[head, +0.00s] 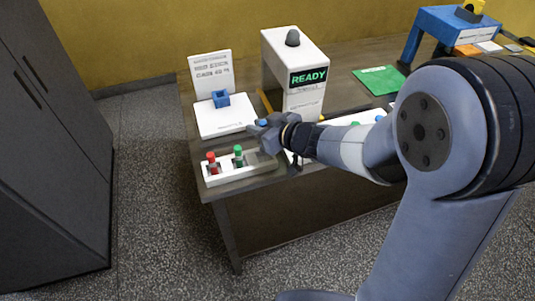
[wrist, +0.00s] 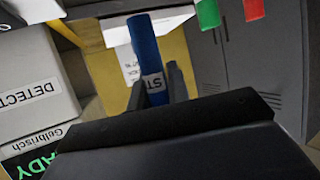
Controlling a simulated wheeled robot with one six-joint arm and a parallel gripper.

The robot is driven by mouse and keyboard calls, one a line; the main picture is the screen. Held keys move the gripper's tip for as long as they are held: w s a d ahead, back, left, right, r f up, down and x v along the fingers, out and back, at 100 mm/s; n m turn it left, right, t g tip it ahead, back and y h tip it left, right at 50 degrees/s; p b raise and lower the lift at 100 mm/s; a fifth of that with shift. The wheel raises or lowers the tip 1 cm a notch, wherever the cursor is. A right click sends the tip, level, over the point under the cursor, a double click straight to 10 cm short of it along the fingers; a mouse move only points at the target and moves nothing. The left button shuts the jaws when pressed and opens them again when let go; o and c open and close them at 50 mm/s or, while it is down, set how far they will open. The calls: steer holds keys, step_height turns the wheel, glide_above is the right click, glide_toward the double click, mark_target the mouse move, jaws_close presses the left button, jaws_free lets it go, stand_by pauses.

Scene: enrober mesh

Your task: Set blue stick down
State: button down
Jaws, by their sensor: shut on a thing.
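My gripper (head: 264,131) is shut on the blue stick (wrist: 147,48), which stands between the two fingers in the wrist view with a white label low on it. In the head view only a small blue bit of the stick shows at the fingers. The gripper hangs over the front left of the table, just behind and right of a white holder (head: 210,180). A red stick (head: 212,163) and a green stick (head: 239,157) stand upright in that holder. Whether the stick's lower end touches anything is hidden.
A white stand with a blue cradle (head: 221,98) and an upright text card (head: 210,72) lies behind the gripper. A white machine (head: 291,52) with a green READY display stands right of it. A green sheet (head: 379,80) lies farther right. My arm covers the table's front right.

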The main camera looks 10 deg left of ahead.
steer(key=shift+f+b, duration=0.65)
steer(key=shift+f, duration=2.5)
steer(key=shift+f, duration=0.15)
steer(key=c, duration=1.3)
jaws_free()
steer(key=shift+c, duration=0.2)
steer(key=shift+r, duration=0.3)
steer(key=p+v, duration=0.1)
steer(key=v, duration=1)
steer(key=shift+s+d, duration=0.25)
steer(key=shift+d, duration=0.15)
